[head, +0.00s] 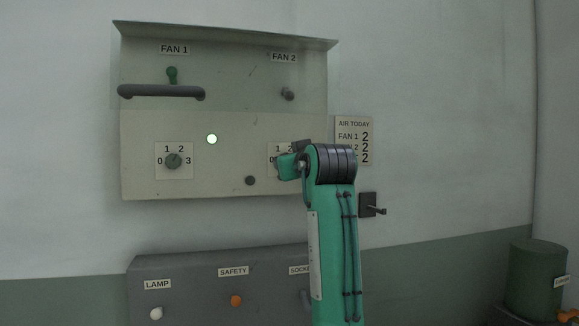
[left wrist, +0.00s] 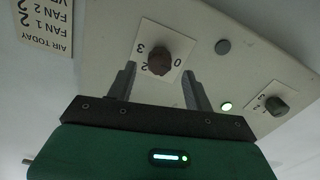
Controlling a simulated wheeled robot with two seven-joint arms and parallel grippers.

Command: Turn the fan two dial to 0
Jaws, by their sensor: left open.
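The fan two dial (left wrist: 160,61) is a dark brownish knob on a white number plate (left wrist: 143,37) in the left wrist view, seen upside down. Numbers 0, 2 and 3 show around it; its pointer direction is too unclear to read. My left gripper (left wrist: 158,78) is open, with one finger on each side of the dial. I cannot tell whether the fingers touch it. In the head view my gripper (head: 289,165) covers the dial, and only part of its plate (head: 272,151) shows. My right gripper is not in view.
The fan one dial (head: 173,161) is to the left on the same panel, with a lit green lamp (head: 211,139) between. A dark button (head: 249,180) sits low beside my gripper. A bar handle (head: 160,92), an AIR TODAY sign (head: 354,125) and a lower grey box (head: 200,290) are nearby.

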